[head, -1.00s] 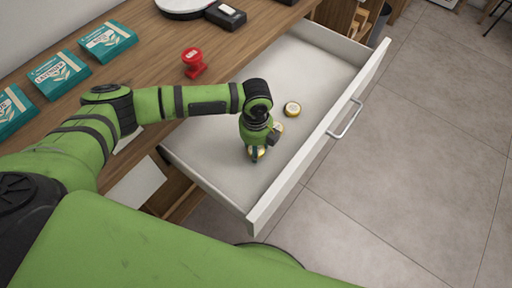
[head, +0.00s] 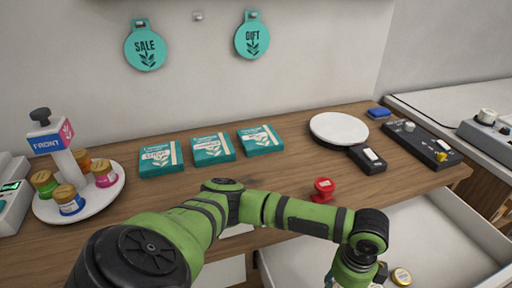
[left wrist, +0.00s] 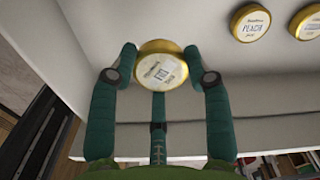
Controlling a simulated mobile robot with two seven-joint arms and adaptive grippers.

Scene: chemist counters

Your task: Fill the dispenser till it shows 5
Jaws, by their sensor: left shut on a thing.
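My left gripper (left wrist: 160,62) is shut on a round gold-rimmed tin (left wrist: 163,72) with a white label. In the head view my left arm reaches down over the open white drawer (head: 440,228), and its fingers and the tin are cut off at the bottom edge. Another gold-lidded tin (head: 401,277) lies in the drawer. The left wrist view shows two more tins, one labelled PEACH (left wrist: 250,24) and one cut off at the corner (left wrist: 305,20). A white round stand with a FRONT sign (head: 47,143) holds several coloured, gold-lidded jars. My right gripper is out of view.
A grey device with a small green display (head: 12,187) is cut off at the left edge. Three teal boxes (head: 212,148), a red stamp (head: 323,190), a white disc (head: 339,128) and black devices (head: 368,159) stand on the wooden counter (head: 130,215).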

